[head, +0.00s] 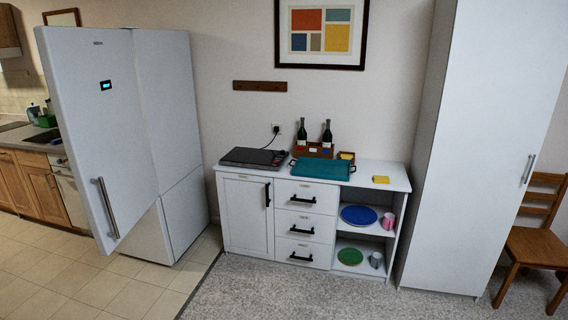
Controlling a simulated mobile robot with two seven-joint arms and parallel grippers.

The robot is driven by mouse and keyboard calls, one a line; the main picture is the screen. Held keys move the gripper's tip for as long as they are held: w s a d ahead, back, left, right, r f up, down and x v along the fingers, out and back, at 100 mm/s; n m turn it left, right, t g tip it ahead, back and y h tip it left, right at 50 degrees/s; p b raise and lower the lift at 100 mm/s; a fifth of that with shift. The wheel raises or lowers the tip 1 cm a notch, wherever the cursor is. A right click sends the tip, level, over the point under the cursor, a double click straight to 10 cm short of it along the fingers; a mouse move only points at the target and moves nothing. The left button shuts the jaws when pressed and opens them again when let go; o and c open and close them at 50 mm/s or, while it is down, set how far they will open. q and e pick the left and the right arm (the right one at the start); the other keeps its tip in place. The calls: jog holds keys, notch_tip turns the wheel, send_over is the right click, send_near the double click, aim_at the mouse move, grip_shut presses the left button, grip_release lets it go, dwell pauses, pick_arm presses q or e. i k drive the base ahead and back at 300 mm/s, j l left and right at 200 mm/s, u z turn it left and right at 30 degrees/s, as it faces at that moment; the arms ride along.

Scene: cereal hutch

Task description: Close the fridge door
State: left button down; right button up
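The white fridge (170,105) stands at the left of the head view, against the back wall. Its upper door (95,140) is swung open toward the left front, standing away from the body. The door carries a small lit display and a vertical metal handle (108,208) near its lower left edge. A lower white front (147,238) shows below the open door. The fridge's inside is hidden behind the door. Neither of my grippers shows in this view.
A white sideboard (244,214) stands right of the fridge, with bottles and a teal tray (322,169) on top. A tall white cabinet (470,150) and a wooden chair (537,245) are at the right. The tiled floor (70,285) before the fridge is clear.

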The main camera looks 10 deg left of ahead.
aim_at(90, 73)
jog(key=i+u, duration=0.45)
jog(key=i+l+u, duration=0.25)
jog(key=i+u, duration=0.25)
jog(key=i+l+u, duration=0.7)
jog(key=l+u, duration=0.2)
jog(key=j, duration=0.05)
